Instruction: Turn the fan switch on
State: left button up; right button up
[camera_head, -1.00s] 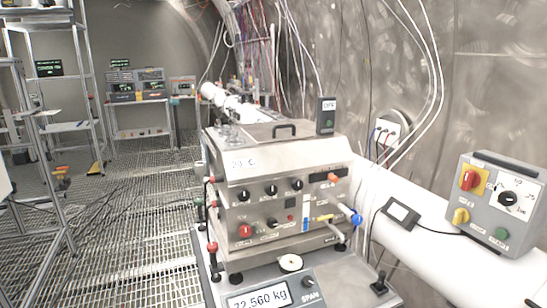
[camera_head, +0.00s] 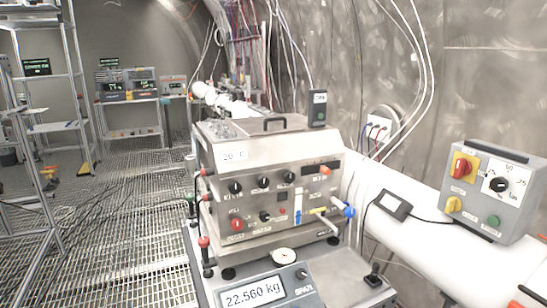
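No switch has a label I can read as "fan". A grey control box (camera_head: 515,221) is at the right, by the white pipe. It has a red rotary knob on a yellow plate (camera_head: 462,168), a black dial (camera_head: 498,185), a yellow knob (camera_head: 453,204) and a green button (camera_head: 493,221). A steel machine (camera_head: 285,148) stands in the middle. Its front has several black knobs (camera_head: 263,182), a red knob (camera_head: 237,225), a small black switch (camera_head: 265,216) and an orange-red part (camera_head: 325,170). Neither gripper is in view.
A scale (camera_head: 254,292) reading about 22.560 kg is in front of the machine, with a small black joystick (camera_head: 373,279) to its right. The white pipe (camera_head: 430,245) runs along the right wall. Metal racks (camera_head: 75,85) stand at the left. The grated floor (camera_head: 110,225) between is mostly clear.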

aim_at(463, 166)
jog(key=z, duration=1.3)
